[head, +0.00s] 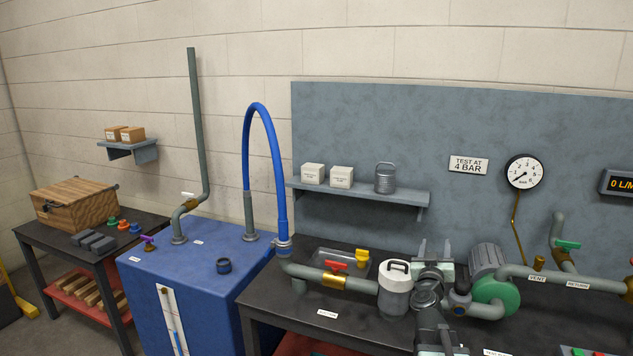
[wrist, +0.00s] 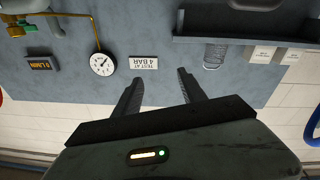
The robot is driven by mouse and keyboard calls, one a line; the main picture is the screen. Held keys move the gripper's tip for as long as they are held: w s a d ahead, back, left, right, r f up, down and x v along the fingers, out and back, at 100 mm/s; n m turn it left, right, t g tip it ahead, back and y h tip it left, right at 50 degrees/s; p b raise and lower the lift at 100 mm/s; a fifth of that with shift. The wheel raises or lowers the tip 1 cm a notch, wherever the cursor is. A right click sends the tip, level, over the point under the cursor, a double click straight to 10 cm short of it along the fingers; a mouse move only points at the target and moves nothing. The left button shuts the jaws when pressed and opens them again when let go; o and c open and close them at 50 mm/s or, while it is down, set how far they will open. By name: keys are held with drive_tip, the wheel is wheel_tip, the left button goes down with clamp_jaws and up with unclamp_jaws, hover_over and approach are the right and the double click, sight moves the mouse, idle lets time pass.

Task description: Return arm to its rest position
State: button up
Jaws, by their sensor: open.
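My arm (head: 436,322) rises from the bottom of the head view, in front of the black bench. My gripper (head: 434,246) is at its top with both fingers pointing up, just right of the white-lidded canister (head: 396,290) in the picture. In the wrist view my gripper (wrist: 160,78) has its two dark fingers spread apart with nothing between them. The wrist view is upside down and faces the grey back panel (wrist: 150,88) with its sign (wrist: 143,62) and gauge (wrist: 103,64).
A green-ended pump (head: 494,290) and grey pipes stand right of my arm. A wall shelf (head: 405,194) holds white boxes and a metal can (head: 385,178). A blue tank (head: 215,270) with a hose (head: 278,150) stands left.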

drive_tip(key=w+a+f+n+y, duration=0.25)
drive_tip(key=a+n+y, duration=0.45)
drive_tip(key=a, duration=0.8)
drive_tip(key=s+a+f+n+g+y+p, duration=0.1)
drive_tip(key=s+a+f+g+y, duration=0.45)
drive_tip(key=a+f, duration=0.45)
drive_tip(key=s+d+f+m+g+h, duration=0.2)
drive_tip(key=s+f+g, duration=0.4)
drive_tip(key=s, duration=0.4)
drive_tip(key=s+d+f+m+g+h, duration=0.2)
drive_tip(key=s+f+g, duration=0.4)
drive_tip(key=s, duration=0.4)
drive_tip(key=shift+d+f+m+h, duration=0.25)
drive_tip(key=shift+d+m+h, duration=0.1)
drive_tip(key=shift+d+m, duration=0.5)
drive_tip(key=shift+s+a, duration=0.1)
